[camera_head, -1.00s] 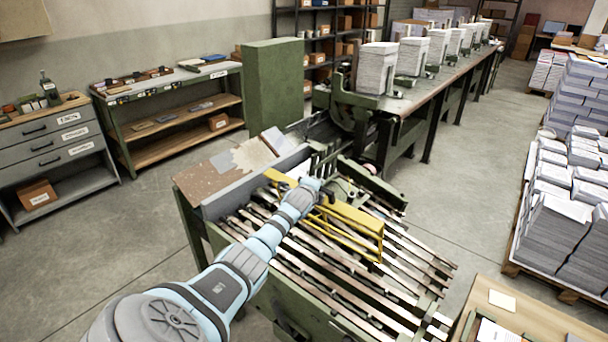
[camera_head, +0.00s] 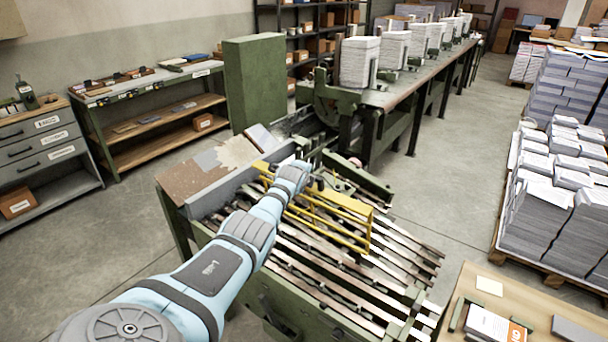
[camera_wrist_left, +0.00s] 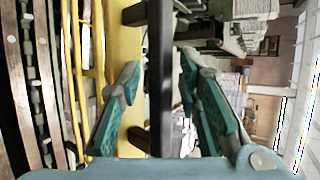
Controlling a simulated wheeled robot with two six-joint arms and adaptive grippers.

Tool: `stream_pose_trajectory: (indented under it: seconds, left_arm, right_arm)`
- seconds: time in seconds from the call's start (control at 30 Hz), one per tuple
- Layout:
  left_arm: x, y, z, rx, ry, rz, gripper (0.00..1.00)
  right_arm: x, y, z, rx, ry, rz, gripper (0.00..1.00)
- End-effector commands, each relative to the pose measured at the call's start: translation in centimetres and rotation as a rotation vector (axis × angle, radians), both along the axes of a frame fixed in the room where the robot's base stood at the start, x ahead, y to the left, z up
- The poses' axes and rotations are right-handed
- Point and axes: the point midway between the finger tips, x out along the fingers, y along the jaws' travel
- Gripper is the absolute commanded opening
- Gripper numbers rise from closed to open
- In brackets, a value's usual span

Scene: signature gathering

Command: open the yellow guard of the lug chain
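The yellow guard (camera_head: 352,208) is a frame of a panel and thin rails over the slatted lug chain bed (camera_head: 290,262). Its yellow plate (camera_wrist_left: 122,40) also shows in the left wrist view, with a dark bar (camera_wrist_left: 160,80), seemingly its handle, standing off it on short posts. My left gripper (camera_wrist_left: 159,72) is open, with one teal-padded finger on each side of the bar and gaps showing beside it. In the head view my left wrist covers the far part of the guard and hides the fingers. My right gripper is in neither view.
A green cabinet (camera_head: 262,85) and a shelf unit (camera_head: 155,110) stand behind at the left. A long table with paper stacks (camera_head: 360,62) runs back from the machine. Loaded pallets (camera_head: 550,205) stand at the right, and a wooden table (camera_head: 535,310) is at front right.

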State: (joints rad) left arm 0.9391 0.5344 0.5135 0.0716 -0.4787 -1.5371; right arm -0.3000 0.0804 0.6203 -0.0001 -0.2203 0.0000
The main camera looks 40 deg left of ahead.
Motion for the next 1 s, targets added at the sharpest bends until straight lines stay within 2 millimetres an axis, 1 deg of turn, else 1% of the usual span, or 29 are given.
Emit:
stream_pose_trajectory:
  seconds: [0.3, 0.47, 0.57, 0.9, 1.0]
  left_arm:
    - [0.0, -0.1, 0.1, 0.000, -0.002, -0.001, 0.33]
    - [-0.7, -0.3, 0.6, 0.002, -0.003, 0.002, 0.33]
    - [-1.7, -1.0, 1.2, 0.004, -0.002, -0.001, 0.33]
    - [-7.3, -4.6, 4.8, 0.003, 0.002, -0.001, 0.33]
    - [-8.3, -5.3, 5.5, 0.001, 0.000, 0.001, 0.33]
  right_arm:
    - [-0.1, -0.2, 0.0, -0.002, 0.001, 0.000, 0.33]
    - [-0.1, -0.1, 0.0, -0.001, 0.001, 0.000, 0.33]
    - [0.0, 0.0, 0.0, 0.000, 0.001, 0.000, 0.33]
    - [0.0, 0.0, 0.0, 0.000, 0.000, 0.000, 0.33]
    - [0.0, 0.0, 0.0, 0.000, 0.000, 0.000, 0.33]
